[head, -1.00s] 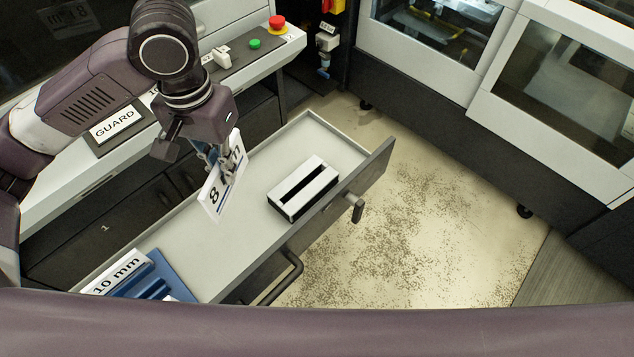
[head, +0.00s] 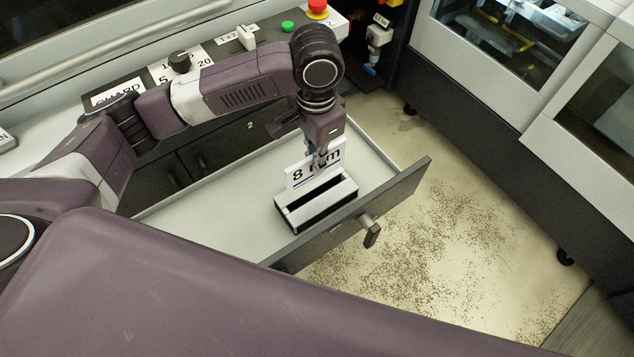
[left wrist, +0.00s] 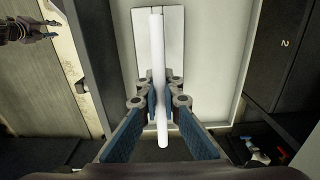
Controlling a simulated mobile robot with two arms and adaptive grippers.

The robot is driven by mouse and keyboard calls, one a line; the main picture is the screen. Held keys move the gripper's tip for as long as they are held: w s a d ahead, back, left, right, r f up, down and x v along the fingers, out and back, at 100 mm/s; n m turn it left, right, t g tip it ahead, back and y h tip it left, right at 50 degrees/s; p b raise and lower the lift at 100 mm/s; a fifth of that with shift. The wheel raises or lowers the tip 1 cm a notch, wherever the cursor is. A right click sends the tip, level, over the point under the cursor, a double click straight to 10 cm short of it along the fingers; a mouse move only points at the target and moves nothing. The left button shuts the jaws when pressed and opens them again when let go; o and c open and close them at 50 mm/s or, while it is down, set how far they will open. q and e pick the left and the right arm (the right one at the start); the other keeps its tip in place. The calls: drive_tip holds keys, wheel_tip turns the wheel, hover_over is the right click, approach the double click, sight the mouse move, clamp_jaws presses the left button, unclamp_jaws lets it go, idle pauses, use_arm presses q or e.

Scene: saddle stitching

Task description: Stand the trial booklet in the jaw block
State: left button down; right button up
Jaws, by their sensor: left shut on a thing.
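The trial booklet (head: 298,176), a white card marked "8 mm", is upright in my left gripper (head: 321,164), which is shut on it. The jaw block (head: 322,207), white with a dark lengthwise slot, sits on the drawer floor directly below the booklet. In the left wrist view the booklet (left wrist: 158,70) shows edge-on, between the fingers and in line over the jaw block (left wrist: 175,40). The booklet hides the slot there, and I cannot tell whether its lower edge is inside. My right gripper (left wrist: 42,29) seems to show small at the upper left there.
The open drawer (head: 215,220) has a raised dark front with a handle (head: 370,230) on its right. A control ledge with a dark knob (head: 180,62), a green button (head: 288,27) and a red stop button (head: 317,8) runs behind my arm. The drawer floor left of the block is clear.

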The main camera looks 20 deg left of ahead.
sight(316, 179)
use_arm(q)
wheel_tip(316, 179, down, 4)
drive_tip(key=shift+w+r, duration=0.1)
drive_tip(key=shift+r, duration=0.05)
drive_tip(key=shift+f, duration=2.9)
drive_tip(key=shift+f, duration=0.15)
drive_tip(key=c, duration=2.1)
unclamp_jaws()
wheel_tip(316, 179, up, 12)
drive_tip(key=shift+r, duration=0.2)
drive_tip(key=shift+f, duration=0.1)
